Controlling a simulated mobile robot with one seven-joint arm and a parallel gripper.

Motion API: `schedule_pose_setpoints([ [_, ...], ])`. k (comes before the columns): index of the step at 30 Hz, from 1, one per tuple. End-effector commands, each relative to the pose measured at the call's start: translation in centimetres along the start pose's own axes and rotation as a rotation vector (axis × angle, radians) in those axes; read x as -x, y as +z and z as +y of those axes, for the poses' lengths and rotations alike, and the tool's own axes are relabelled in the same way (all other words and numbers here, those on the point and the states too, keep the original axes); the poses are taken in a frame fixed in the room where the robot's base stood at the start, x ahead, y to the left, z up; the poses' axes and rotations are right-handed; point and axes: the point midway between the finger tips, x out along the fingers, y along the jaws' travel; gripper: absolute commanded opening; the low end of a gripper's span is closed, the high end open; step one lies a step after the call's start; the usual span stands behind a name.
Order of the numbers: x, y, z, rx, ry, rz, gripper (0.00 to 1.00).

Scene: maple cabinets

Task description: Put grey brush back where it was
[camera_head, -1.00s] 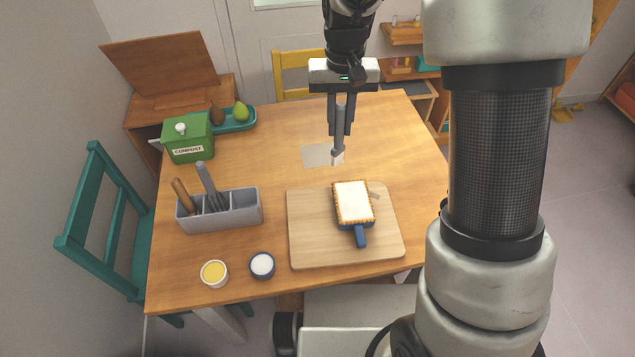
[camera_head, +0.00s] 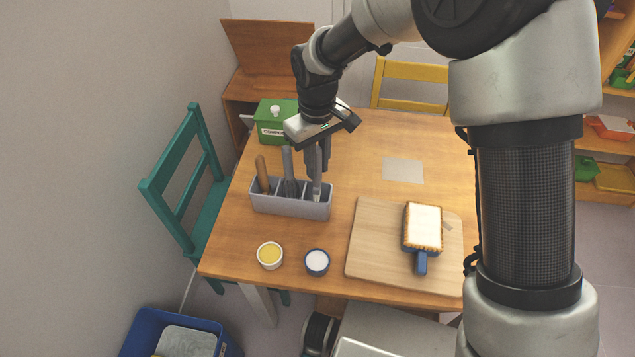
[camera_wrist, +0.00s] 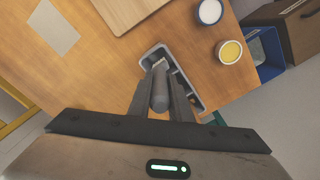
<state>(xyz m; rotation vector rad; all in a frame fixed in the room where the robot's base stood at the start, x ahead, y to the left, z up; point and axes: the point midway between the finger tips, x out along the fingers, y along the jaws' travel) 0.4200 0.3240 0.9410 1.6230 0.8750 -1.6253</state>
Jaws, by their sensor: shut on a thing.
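The grey brush (camera_head: 317,183) is upright in my gripper (camera_head: 318,163), bristle end down. Its lower end is at the right compartment of the grey divided caddy (camera_head: 290,207); I cannot tell how deep it sits there. The wrist view shows the grey brush handle (camera_wrist: 160,97) between the fingers of my gripper (camera_wrist: 161,93), with its pale bristle end over the opening of the caddy (camera_wrist: 148,56). My gripper is shut on the brush handle.
The caddy also holds a wooden-handled tool (camera_head: 262,172) and a grey-handled utensil (camera_head: 288,165). A green compost box (camera_head: 272,128) stands behind. A yellow-filled bowl (camera_head: 270,256) and a white-filled bowl (camera_head: 317,262) stand in front. A cutting board (camera_head: 375,258) with a bread-topped, blue-handled item (camera_head: 423,229) lies right.

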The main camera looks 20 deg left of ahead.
Motion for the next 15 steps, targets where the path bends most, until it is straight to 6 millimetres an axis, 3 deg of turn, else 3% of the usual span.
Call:
schedule_pose_setpoints([
  [12,-4.6,0.0,0.1,-0.003,0.0,-0.001,0.0],
  [15,-4.7,0.0,0.1,-0.003,0.001,0.001,0.0],
])
